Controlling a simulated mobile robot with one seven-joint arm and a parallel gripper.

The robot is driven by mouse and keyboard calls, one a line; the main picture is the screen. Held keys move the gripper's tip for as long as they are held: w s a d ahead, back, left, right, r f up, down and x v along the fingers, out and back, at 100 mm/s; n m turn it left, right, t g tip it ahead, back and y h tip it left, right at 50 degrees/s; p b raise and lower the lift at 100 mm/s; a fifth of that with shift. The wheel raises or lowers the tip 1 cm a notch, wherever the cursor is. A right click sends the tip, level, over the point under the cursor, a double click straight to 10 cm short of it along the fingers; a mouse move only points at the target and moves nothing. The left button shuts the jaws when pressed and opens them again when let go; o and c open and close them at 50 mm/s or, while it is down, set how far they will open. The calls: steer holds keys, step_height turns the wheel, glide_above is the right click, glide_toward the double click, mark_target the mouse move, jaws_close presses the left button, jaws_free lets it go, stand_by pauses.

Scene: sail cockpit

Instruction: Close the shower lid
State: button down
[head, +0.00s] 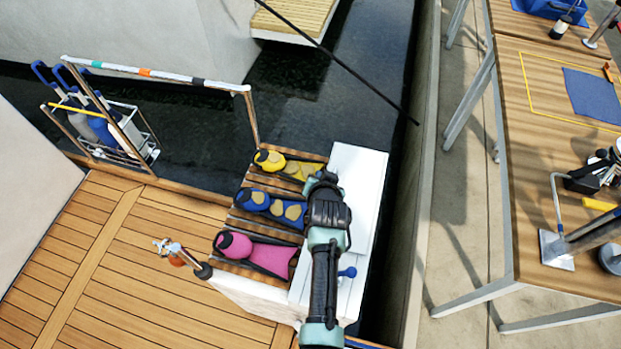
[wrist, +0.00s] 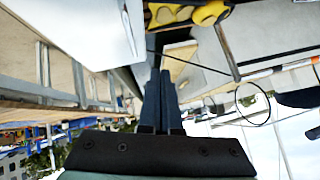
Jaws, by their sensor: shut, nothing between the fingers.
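A white box-like locker (head: 362,165) stands at the deck's edge, with white surfaces on both sides of my arm. I cannot tell for sure which of its panels is the shower lid, or how far it stands open. A blue knob (head: 348,272) sits on its near part, right of my arm. My gripper (wrist: 160,72) is shut and empty in the wrist view. In the head view my arm lies over the locker and hides part of it; the fingertips are hard to make out there. A large white panel (wrist: 85,35) fills the wrist view's upper left, apart from the fingers.
Yellow, blue and pink shoe-like items (head: 262,202) lie on wooden slats left of the locker. A rail (head: 160,73) and bottle rack (head: 120,130) stand at the far left. Dark water (head: 330,90) lies beyond. A wooden table (head: 540,130) is at right.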

steer(key=s+a+r, duration=0.2)
steer(key=s+r, duration=0.2)
steer(key=shift+s+a+r, duration=0.15)
steer(key=shift+s+r, duration=0.05)
steer(key=shift+r, duration=0.2)
steer(key=w+r+n+t, duration=0.1)
steer(key=w+r+t, duration=0.25)
steer(key=r, duration=1.35)
steer(key=w+r+n+t, duration=0.1)
steer(key=w+r+t, duration=0.3)
steer(key=r, duration=1.2)
steer(key=s+r+n+t, duration=0.1)
steer(key=s+r+t, duration=0.2)
steer(key=s+r, duration=0.3)
steer(key=s+a+r+n+t, duration=0.1)
steer(key=s+r+t, duration=0.3)
steer(key=r, duration=1.2)
steer(key=s+r+n+t, duration=0.1)
steer(key=s+r+t, duration=0.2)
steer(key=s+r, duration=0.7)
steer(key=shift+s+a+r, duration=0.2)
steer(key=shift+a+r, duration=0.2)
